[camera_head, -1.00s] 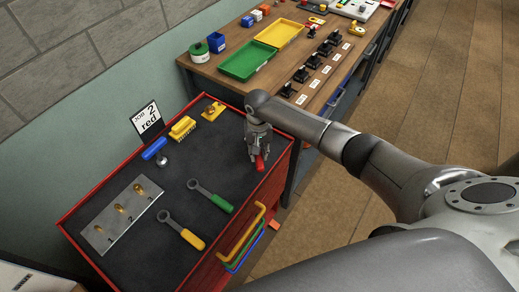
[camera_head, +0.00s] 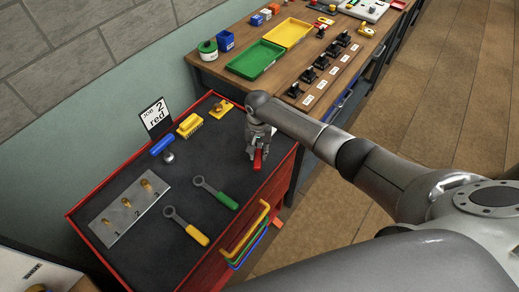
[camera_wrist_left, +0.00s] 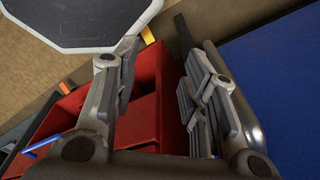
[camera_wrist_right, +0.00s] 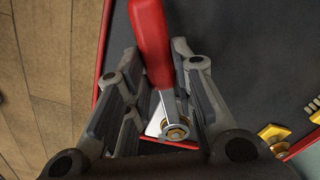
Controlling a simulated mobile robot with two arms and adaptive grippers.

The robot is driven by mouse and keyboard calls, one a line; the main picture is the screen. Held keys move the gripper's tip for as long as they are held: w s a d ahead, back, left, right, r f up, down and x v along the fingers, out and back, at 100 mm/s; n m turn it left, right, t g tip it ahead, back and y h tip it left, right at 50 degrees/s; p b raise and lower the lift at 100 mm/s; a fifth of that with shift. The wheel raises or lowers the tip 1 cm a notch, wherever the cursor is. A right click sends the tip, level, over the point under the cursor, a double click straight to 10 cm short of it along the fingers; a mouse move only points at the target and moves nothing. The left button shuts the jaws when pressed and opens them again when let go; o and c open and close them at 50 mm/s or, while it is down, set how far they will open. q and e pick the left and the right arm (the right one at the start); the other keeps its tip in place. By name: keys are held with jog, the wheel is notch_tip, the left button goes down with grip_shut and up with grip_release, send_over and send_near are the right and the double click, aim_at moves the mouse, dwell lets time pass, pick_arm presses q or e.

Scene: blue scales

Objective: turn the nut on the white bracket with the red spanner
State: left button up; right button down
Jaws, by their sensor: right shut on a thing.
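The red spanner (camera_head: 258,159) is in my right gripper (camera_head: 259,146), above the far right part of the black-topped cart. In the right wrist view its red handle (camera_wrist_right: 151,42) rises between the fingers, and its grey ring end lies around or right over the brass nut (camera_wrist_right: 176,132). I cannot tell how deeply the ring sits on it. A small part of the white bracket (camera_wrist_right: 154,119) shows beside the ring; the gripper hides the rest. My left gripper (camera_wrist_left: 158,82) is open and empty, seen only in its wrist view, with red drawers behind it.
A green spanner (camera_head: 215,193) and a yellow spanner (camera_head: 186,226) lie on the cart (camera_head: 150,262). A grey plate (camera_head: 122,222) with brass nuts numbered 1 to 3 is at left. A card (camera_head: 156,117) reads "JOB 2 red". A wooden workbench (camera_head: 222,76) stands behind.

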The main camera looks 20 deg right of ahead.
jog(key=shift+w+a+m, duration=0.4)
jog(key=shift+a+m, duration=0.25)
jog(key=shift+m, duration=0.15)
jog(key=shift+w+a+m, duration=0.3)
jog(key=shift+a+m, duration=0.1)
jog(key=shift+m, duration=0.1)
jog(key=shift+w+a+m, duration=0.25)
jog(key=shift+w+m, duration=0.05)
jog(key=shift+m, duration=0.1)
jog(key=shift+w+a+m, duration=0.55)
jog(key=shift+w+m, duration=0.1)
jog(key=shift+m, duration=0.25)
